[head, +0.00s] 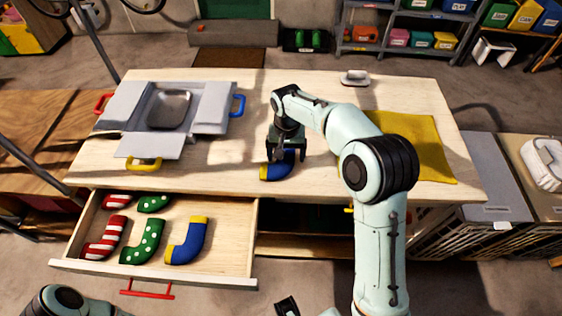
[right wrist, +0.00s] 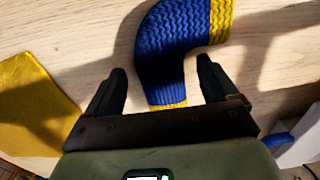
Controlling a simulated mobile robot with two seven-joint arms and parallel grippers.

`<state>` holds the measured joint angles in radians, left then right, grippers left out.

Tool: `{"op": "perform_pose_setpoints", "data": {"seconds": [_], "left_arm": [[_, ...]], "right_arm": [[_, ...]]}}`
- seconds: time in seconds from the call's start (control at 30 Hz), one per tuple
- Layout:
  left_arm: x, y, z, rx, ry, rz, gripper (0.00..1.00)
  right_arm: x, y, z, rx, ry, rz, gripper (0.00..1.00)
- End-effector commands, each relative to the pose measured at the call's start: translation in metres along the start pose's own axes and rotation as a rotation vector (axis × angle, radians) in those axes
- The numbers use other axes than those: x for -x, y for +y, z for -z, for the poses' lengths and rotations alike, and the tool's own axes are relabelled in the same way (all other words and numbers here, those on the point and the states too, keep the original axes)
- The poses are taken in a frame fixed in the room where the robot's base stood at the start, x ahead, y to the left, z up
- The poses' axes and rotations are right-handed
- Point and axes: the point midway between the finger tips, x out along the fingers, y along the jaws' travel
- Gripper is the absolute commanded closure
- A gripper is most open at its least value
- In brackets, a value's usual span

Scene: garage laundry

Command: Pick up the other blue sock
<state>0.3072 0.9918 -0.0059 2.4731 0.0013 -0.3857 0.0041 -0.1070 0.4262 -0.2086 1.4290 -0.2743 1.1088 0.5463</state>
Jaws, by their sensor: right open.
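A blue sock (head: 278,170) with yellow ends lies on the wooden tabletop, partly covered by my right gripper (head: 286,156). In the right wrist view the blue sock (right wrist: 172,45) lies ahead of my open right gripper (right wrist: 163,85), its lower yellow end between the two fingers. The fingers stand apart on either side and do not visibly press on it. Another blue sock (head: 187,242) with yellow ends lies in the open drawer, at the right of the other socks. My left gripper cannot be made out in the head view.
The open drawer (head: 230,265) also holds red-striped socks (head: 105,238) and green dotted socks (head: 143,242). An open box (head: 120,105) with a metal tray stands on the table's left. A yellow cloth (head: 430,150) lies on the right, and a white-handled brush (head: 354,78) at the back.

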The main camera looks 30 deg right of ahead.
Motion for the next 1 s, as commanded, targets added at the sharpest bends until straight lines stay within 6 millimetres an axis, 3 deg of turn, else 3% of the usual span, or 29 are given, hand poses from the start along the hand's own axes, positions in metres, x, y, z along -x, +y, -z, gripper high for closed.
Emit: {"op": "perform_pose_setpoints", "data": {"seconds": [0.3, 0.5, 0.83, 1.0], "left_arm": [[-0.001, 0.0, 0.0, 0.0, 0.0, 0.0, 0.57], [-0.001, 0.0, 0.0, 0.0, 0.0, 0.0, 0.57], [0.0, 0.0, 0.0, 0.0, 0.0, 0.0, 0.57], [0.002, 0.001, 0.0, 0.0, 0.001, 0.0, 0.57]], "right_arm": [[-0.008, 0.0, 0.0, 0.0, 0.001, 0.0, 0.13], [-0.007, 0.0, 0.0, 0.0, 0.001, 0.0, 0.73], [-0.005, 0.0, 0.0, 0.0, 0.002, 0.001, 0.73], [0.009, 0.0, 0.001, 0.0, 0.004, 0.002, 0.73]]}}
